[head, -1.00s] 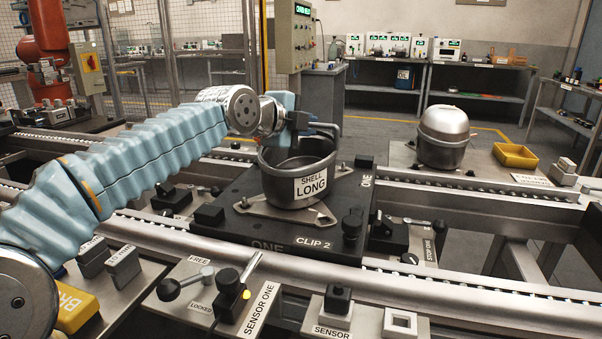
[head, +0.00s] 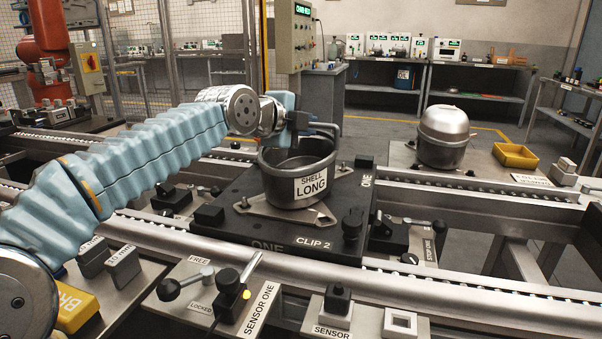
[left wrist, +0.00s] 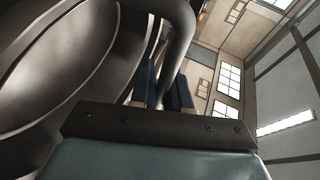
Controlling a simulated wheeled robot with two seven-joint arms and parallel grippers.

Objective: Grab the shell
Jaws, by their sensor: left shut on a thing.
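The shell (head: 296,174) is an open grey metal cup labelled "SHELL LONG". It sits upright on a metal plate on the black pallet (head: 240,228) marked "CLIP 2". A bent tube rises at its back right rim. My left gripper (head: 316,129) is at the shell's far rim, shut at the tube; the exact contact is hidden in the head view. In the left wrist view the shell (left wrist: 60,65) fills the left side, and the dark jaws of my left gripper (left wrist: 165,88) close around the bent tube. My right gripper is not in view.
The pallet rests on conveyor rails (head: 460,284). A rounded metal housing (head: 444,138) and a yellow bin (head: 516,155) stand on a plate at the right. Levers and a sensor block (head: 338,305) line the front. A control box (head: 294,36) stands behind.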

